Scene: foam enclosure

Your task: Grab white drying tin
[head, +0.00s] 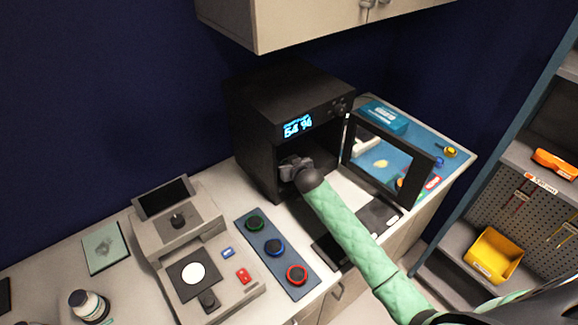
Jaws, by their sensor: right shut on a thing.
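My right gripper (291,168) reaches into the open chamber of a black drying oven (262,135). Its green-sleeved arm comes in from the lower right. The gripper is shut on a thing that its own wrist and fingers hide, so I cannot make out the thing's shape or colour. I cannot pick out a white drying tin for certain. A white round disc (194,273) lies on the dark plate of a grey bench instrument (215,255), well left of the gripper. My left gripper is not in view.
The oven's door (385,160) stands open to the right, close beside my arm. A wall cabinet (300,20) hangs above. Shelves with a yellow bin (494,255) stand at right.

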